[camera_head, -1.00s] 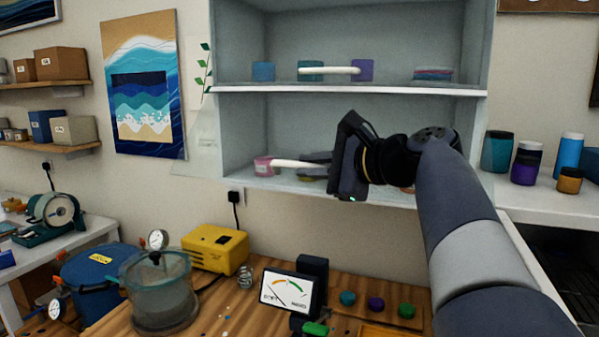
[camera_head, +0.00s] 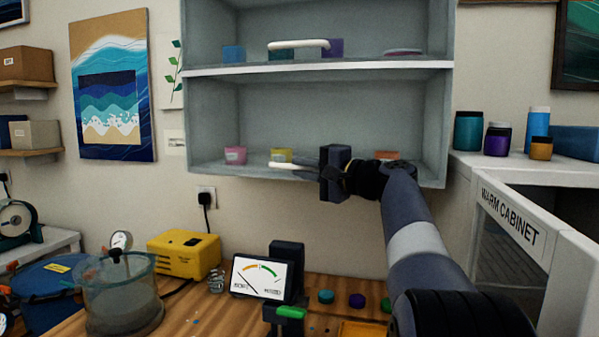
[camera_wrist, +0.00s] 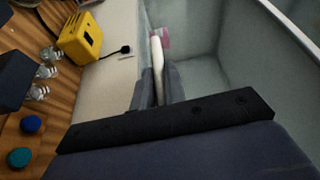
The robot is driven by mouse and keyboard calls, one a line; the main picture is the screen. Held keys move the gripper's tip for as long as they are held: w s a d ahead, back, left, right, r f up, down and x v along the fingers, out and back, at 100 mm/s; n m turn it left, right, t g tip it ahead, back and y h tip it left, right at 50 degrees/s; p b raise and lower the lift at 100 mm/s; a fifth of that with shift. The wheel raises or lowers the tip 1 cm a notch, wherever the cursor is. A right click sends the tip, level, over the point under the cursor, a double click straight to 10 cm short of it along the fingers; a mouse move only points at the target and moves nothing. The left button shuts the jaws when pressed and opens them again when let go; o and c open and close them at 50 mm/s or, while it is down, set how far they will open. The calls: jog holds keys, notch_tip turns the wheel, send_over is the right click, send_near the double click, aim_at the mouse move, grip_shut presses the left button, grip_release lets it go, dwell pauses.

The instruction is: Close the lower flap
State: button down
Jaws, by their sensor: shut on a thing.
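The lower flap is clear and hard to make out; its white handle (camera_head: 284,165) shows along the front of the cabinet's lower compartment, near the bottom shelf edge. My gripper (camera_head: 308,172) is shut on this handle, reaching in from the right. In the wrist view my gripper (camera_wrist: 159,80) has its two grey fingers on either side of the white handle (camera_wrist: 157,52), which runs away between them. The fingers and wrist hide the handle's right part. The pane's edges and exact angle cannot be told.
The grey wall cabinet (camera_head: 318,69) has a second white handle (camera_head: 298,45) at its upper compartment. A gauge (camera_head: 262,277) and a yellow box (camera_head: 185,255) stand on the bench below.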

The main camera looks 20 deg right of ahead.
jog(key=shift+w+d+r, duration=0.15)
jog(key=shift+w+d, duration=0.15)
jog(key=shift+w, duration=0.05)
dwell(0.3)
jog(key=c, duration=1.6)
grip_release()
jog(key=shift+w+d, duration=0.2)
jog(key=shift+w, duration=0.1)
jog(key=shift+c, duration=0.2)
jog(key=shift+o, duration=0.9)
jog(key=shift+f, duration=0.2)
jog(key=b+v, duration=0.1)
jog(key=v, duration=0.6)
jog(key=shift+s, duration=0.25)
